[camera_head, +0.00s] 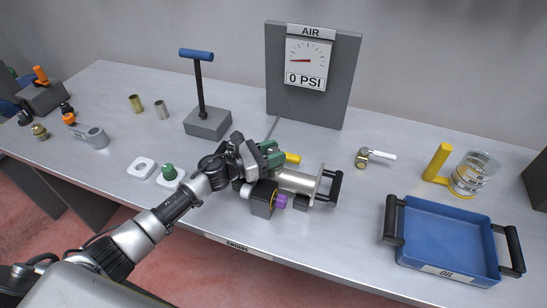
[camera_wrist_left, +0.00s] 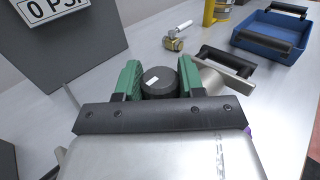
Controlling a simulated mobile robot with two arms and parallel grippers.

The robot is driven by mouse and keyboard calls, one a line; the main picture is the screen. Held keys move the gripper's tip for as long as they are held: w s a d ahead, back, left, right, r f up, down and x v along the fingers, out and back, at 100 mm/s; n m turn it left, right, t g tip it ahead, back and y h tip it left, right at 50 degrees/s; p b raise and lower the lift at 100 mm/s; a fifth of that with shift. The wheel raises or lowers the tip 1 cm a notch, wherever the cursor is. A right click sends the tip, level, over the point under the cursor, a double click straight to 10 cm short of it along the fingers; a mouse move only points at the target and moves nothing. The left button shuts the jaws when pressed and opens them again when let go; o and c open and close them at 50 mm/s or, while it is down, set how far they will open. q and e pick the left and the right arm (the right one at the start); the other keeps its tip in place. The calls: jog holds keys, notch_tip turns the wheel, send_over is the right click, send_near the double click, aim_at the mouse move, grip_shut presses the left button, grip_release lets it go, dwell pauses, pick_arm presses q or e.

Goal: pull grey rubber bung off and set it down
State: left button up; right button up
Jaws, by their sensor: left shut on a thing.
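My left gripper (camera_head: 264,157) has green fingers and is over the metal cylinder part (camera_head: 298,182) at the middle of the bench. In the left wrist view its two green fingers are shut on the dark grey round bung (camera_wrist_left: 158,82), one on each side. The bung's flat top shows a small white mark. In the head view the gripper hides the bung. I cannot tell whether the bung still touches the metal part below it. My right gripper is in neither view.
A black handle (camera_head: 335,186) ends the metal part, with a purple piece (camera_head: 281,201) in front. A brass valve (camera_head: 362,158) and blue oil tray (camera_head: 450,236) stand to the right. A pump (camera_head: 207,123) and gauge board (camera_head: 300,105) stand behind. Bare bench lies before the valve.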

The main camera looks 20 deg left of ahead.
aim_at(273, 150)
pick_arm(q)
grip_shut()
jog(key=shift+r, duration=0.2)
jog(key=shift+r+p, duration=0.65)
jog(key=shift+r, duration=0.1)
jog(key=shift+r, duration=0.25)
jog(key=shift+r+p, duration=0.65)
jog(key=shift+r, duration=0.1)
jog(key=shift+r, duration=0.2)
jog(key=shift+r+p, duration=1.4)
jog(key=shift+r, duration=0.6)
